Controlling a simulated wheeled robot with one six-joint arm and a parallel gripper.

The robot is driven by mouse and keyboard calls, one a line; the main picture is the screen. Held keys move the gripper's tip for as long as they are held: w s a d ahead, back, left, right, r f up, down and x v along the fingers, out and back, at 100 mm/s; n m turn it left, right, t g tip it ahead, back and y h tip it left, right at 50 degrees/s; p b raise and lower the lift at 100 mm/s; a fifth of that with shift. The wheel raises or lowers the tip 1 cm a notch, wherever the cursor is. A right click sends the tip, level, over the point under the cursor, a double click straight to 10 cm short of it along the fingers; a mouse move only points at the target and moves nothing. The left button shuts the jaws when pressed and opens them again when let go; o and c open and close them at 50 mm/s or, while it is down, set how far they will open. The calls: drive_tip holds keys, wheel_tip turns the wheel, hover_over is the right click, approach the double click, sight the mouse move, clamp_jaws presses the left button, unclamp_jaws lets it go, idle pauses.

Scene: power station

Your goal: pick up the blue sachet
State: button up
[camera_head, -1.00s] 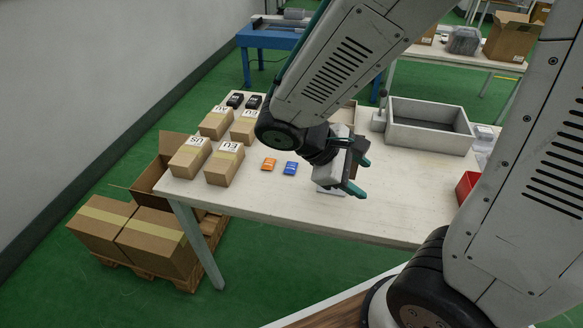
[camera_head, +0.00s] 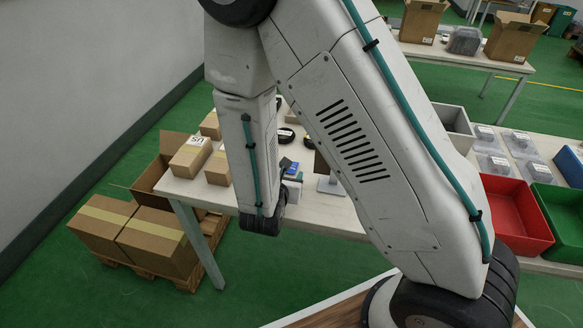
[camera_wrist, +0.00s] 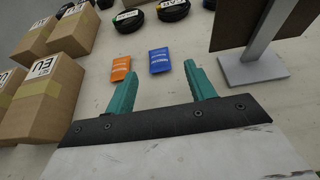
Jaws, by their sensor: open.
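The blue sachet (camera_wrist: 159,60) lies flat on the pale table, beyond my gripper's fingertips in the wrist view. In the head view a small part of the blue sachet (camera_head: 286,163) shows between my arm links. An orange sachet (camera_wrist: 121,68) lies just left of it in the wrist view. My gripper (camera_wrist: 159,80) is open, its two green fingers apart and empty, with the blue sachet ahead of the gap between them. In the head view my arm hides most of the gripper.
Cardboard boxes (camera_wrist: 48,95) stand on the left. Black round items (camera_wrist: 173,10) lie at the back, and a stand with a brown panel (camera_wrist: 252,66) is on the right. In the head view, red (camera_head: 514,214) and green bins (camera_head: 557,222) stand at the right.

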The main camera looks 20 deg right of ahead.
sight(289, 175)
drive_tip(key=x, duration=0.5)
drive_tip(key=shift+w+a+f, duration=0.1)
drive_tip(key=shift+w+f, duration=0.05)
drive_tip(key=shift+f, duration=0.1)
drive_tip(key=c, duration=1)
drive_tip(key=shift+r, duration=0.1)
drive_tip(key=shift+c, duration=0.2)
